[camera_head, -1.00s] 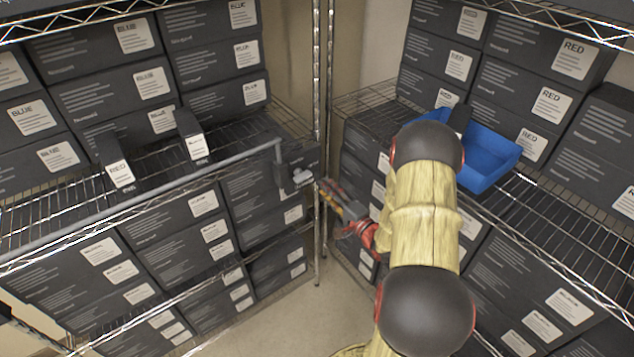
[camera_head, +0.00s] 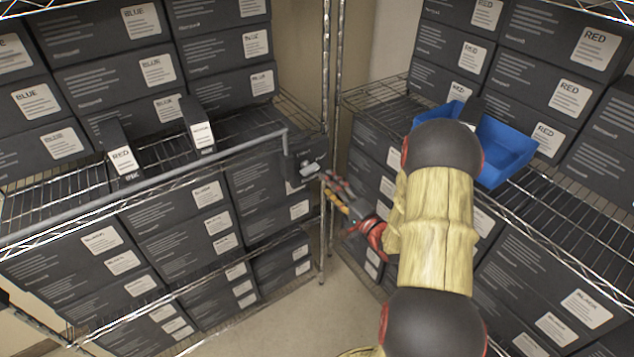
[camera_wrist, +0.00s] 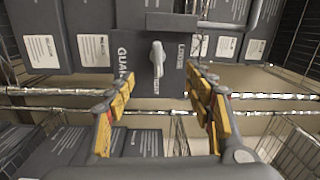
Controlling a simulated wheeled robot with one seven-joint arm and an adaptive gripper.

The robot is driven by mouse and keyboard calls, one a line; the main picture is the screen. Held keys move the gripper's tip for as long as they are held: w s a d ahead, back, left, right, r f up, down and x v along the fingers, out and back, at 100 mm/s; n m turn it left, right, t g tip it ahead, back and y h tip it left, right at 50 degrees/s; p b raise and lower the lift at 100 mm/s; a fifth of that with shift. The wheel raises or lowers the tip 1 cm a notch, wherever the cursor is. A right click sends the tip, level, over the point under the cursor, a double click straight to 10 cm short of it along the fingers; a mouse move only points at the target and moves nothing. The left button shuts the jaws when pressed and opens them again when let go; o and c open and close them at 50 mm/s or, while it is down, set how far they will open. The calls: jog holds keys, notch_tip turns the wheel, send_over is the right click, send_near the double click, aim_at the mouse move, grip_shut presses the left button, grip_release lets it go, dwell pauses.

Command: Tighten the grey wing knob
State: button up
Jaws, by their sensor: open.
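The grey wing knob (camera_wrist: 157,56) sits on the front of a dark box-like bracket (camera_wrist: 140,70) with white lettering, partly readable, in the wrist view. Its wing looks roughly upright there. In the head view the knob (camera_head: 310,168) is small, on the dark bracket at the end of a grey rail by the rack's corner post. My gripper (camera_wrist: 162,90) is open and empty, with its yellow-padded fingers spread to the left and right below the knob. In the head view my gripper (camera_head: 335,192) is just right of the bracket, apparently apart from the knob.
The grey rail (camera_head: 150,182) runs along the left rack's front. A blue bin (camera_head: 505,150) sits on the right rack. Wire posts (camera_head: 328,120) stand close beside my gripper. Dark cartons fill both racks.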

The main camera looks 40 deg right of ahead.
aim_at(312, 172)
jog(key=shift+o, duration=1.2)
jog(key=n, duration=0.1)
jog(key=a+n+b, duration=0.1)
jog(key=n, duration=0.1)
jog(key=shift+w, duration=0.4)
jog(key=shift+o, duration=0.2)
jog(key=n, duration=0.2)
jog(key=n+b, duration=0.1)
jog(key=n, duration=0.3)
jog(key=shift+w+a+r+b, duration=0.15)
jog(key=shift+w+r+b, duration=0.05)
jog(key=shift+r+b, duration=0.1)
jog(key=shift+w+d+f+n+h+b, duration=0.15)
jog(key=shift+w+n+b, duration=0.1)
jog(key=shift+w+n, duration=1.1)
jog(key=shift+w+d+f+n+h+b, duration=0.1)
jog(key=shift+w+d+n+b, duration=0.1)
jog(key=shift+w+n, duration=1.15)
jog(key=shift+w+d+f+n+h+b, duration=0.1)
jog(key=shift+w+n+b, duration=0.15)
jog(key=shift+w+n, duration=1.1)
jog(key=shift+s+n, duration=0.25)
jog(key=shift+c, duration=0.2)
jog(key=c, duration=1.1)
